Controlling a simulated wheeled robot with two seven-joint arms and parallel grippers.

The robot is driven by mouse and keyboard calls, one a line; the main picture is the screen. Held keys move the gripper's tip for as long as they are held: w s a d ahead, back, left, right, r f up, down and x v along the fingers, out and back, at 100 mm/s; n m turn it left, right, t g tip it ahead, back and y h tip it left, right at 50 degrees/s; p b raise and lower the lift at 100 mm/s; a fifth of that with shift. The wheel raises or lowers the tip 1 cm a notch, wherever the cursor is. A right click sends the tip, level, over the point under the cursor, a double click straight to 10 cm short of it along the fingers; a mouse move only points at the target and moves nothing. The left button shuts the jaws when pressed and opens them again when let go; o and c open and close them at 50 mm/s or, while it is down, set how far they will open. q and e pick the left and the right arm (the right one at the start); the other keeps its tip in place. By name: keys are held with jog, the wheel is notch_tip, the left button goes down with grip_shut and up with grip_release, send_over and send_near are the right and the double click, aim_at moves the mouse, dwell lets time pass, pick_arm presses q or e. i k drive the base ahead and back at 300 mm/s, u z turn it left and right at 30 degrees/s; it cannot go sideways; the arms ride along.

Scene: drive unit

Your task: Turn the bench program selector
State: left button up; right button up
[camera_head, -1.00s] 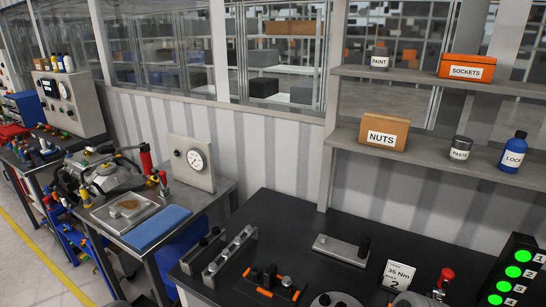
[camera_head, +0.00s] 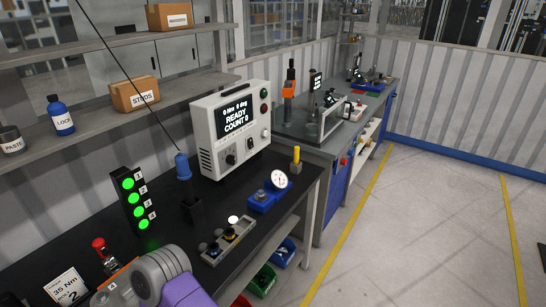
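A cream controller box (camera_head: 207,122) stands on the black bench. Its screen (camera_head: 235,116) reads "0 Nm 0 deg, READY, COUNT 0". A dark knob (camera_head: 230,159), which looks like the program selector, is low on its front face; its pointer setting is too small to read. A card (camera_head: 67,286) on the bench reads "35 Nm" and "2". A grey and purple link of my arm shows at the bottom left, well away from the box. Neither gripper shows.
A light tower (camera_head: 132,202) has several green lamps lit. A blue-handled tool (camera_head: 183,168) hangs in front of the box. A dial gauge (camera_head: 278,180) and a tray with buttons (camera_head: 228,241) sit on the bench. The floor at right is clear.

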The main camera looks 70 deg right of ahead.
aim_at(230, 159)
jog(key=z, duration=4)
jog(key=i, duration=1.95)
jog(key=u, duration=2.55)
